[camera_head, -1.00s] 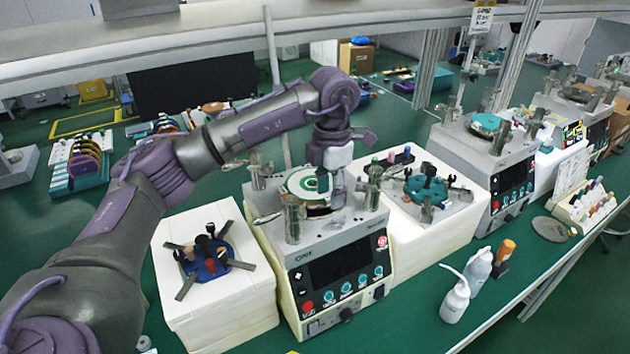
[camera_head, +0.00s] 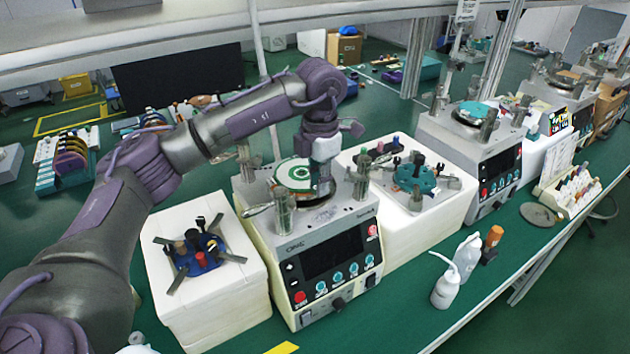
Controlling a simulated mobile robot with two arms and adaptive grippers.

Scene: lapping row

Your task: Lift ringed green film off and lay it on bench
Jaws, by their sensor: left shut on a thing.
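The ringed green film (camera_head: 293,175), a white disc with green rings, is at the top of the nearest lapping machine (camera_head: 318,232), between its metal posts. My left gripper (camera_head: 322,188) comes down from above at the film's right edge. It is shut on the film's edge, though its fingertips are small and partly hidden. I cannot tell whether the film still touches the plate below. The green bench (camera_head: 405,305) runs under the machines. My right gripper is not in view.
A white block with a blue fixture (camera_head: 201,260) stands left of the machine. Another with a teal fixture (camera_head: 420,177) stands to its right. White bottles (camera_head: 447,288) and an orange-capped bottle (camera_head: 492,240) stand near the front edge. Bench between machine and bottles is clear.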

